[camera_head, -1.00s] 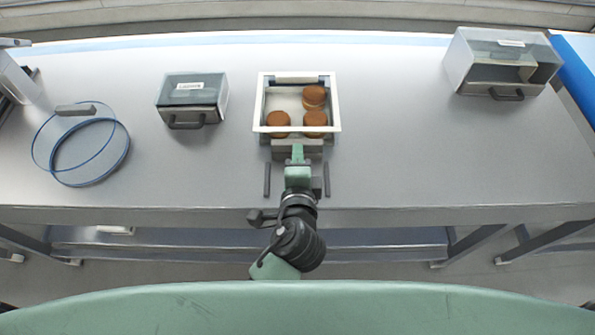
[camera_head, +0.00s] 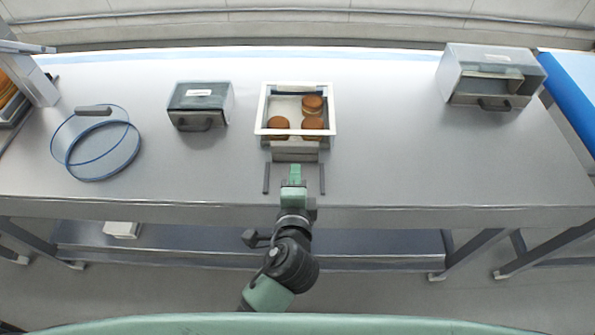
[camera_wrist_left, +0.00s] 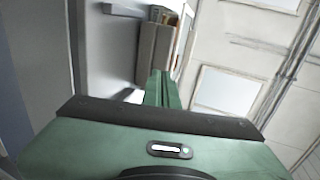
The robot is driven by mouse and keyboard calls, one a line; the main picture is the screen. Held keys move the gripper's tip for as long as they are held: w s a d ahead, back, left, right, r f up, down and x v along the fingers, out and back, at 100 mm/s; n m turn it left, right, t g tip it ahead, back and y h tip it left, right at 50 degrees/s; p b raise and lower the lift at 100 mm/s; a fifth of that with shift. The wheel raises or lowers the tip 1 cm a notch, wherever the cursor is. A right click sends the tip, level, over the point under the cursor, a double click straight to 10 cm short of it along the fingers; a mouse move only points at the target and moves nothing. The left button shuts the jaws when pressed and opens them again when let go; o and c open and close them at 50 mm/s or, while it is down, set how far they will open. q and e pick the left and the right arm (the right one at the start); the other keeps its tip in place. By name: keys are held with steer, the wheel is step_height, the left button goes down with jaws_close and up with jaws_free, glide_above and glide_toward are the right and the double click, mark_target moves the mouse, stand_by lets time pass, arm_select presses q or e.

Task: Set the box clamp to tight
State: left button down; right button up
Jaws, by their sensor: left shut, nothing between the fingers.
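A white-rimmed box (camera_head: 330,105) holding several brown rounds (camera_head: 312,104) stands near the middle of the table. A grey block (camera_head: 294,155), seemingly part of the box clamp, sits against its front side; it also shows in the wrist view (camera_wrist_left: 154,52). Two thin dark bars, a left one (camera_head: 266,178) and a right one (camera_head: 322,178), lie in front of the block. My left gripper (camera_head: 295,172) is shut and empty, between the bars and just in front of the block, with a small gap. Its green fingers show in the wrist view (camera_wrist_left: 162,88). My right gripper is out of view.
A grey lidded container (camera_head: 200,106) stands left of the box and a larger one (camera_head: 490,75) at the far right. A blue-rimmed round sieve (camera_head: 97,150) lies at the left. The table (camera_head: 400,150) right of the box is clear.

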arm_select(q)
steer(key=shift+s+a, duration=0.1)
steer(key=shift+s, duration=0.4)
steer(key=b+v, duration=0.2)
steer(key=v, duration=0.4)
steer(key=shift+r, duration=0.15)
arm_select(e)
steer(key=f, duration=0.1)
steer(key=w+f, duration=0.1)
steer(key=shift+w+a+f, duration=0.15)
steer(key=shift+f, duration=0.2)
arm_select(q)
steer(key=shift+s, duration=0.2)
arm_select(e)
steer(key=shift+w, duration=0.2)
arm_select(q)
steer(key=shift+a, duration=0.15)
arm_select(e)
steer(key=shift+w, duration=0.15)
